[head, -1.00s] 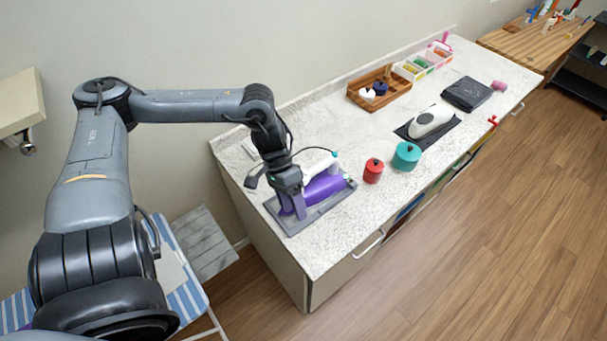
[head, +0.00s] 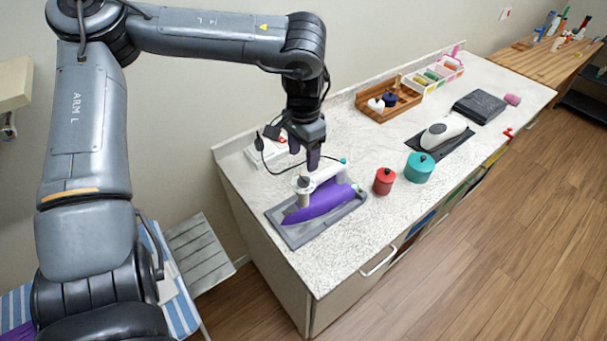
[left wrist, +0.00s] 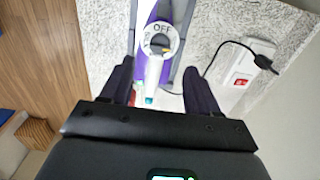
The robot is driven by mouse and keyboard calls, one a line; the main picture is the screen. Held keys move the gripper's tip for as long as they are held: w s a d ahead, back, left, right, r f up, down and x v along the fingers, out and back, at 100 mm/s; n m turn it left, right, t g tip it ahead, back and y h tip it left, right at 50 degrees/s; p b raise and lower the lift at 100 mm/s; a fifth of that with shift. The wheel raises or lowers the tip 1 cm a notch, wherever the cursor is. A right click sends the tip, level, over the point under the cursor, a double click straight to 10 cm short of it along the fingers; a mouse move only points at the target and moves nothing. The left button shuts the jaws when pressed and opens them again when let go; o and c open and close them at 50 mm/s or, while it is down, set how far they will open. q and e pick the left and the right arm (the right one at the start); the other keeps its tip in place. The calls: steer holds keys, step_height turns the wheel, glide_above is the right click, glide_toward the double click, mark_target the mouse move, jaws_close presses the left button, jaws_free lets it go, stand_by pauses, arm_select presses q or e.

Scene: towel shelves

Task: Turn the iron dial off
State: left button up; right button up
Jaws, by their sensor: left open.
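The purple-and-white iron (head: 325,203) lies on a grey tray (head: 292,238) at the near left end of the counter. Its round dial (head: 303,183) is on the upper side. In the left wrist view the dial (left wrist: 160,40) shows the word OFF at its top edge, other lettering at its left, and a small yellow mark at its lower right. My left gripper (head: 308,163) is open and empty, just above the iron. In the left wrist view its dark fingers (left wrist: 157,80) stand either side of the iron's white handle, apart from the dial. My right gripper is not in view.
A white power strip with a red switch (left wrist: 239,82) and a black plug (left wrist: 264,62) lies behind the iron. A red pot (head: 384,182) and teal pot (head: 420,168) stand to its right. Farther right are a white iron (head: 442,131) and a wooden tray (head: 370,111).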

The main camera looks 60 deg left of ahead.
mark_target(303, 178)
arm_select(q)
step_height(303, 178, down, 8)
steer(key=shift+r, duration=0.15)
stand_by(0.4)
steer(key=c, duration=1.1)
steer(key=shift+o, duration=0.2)
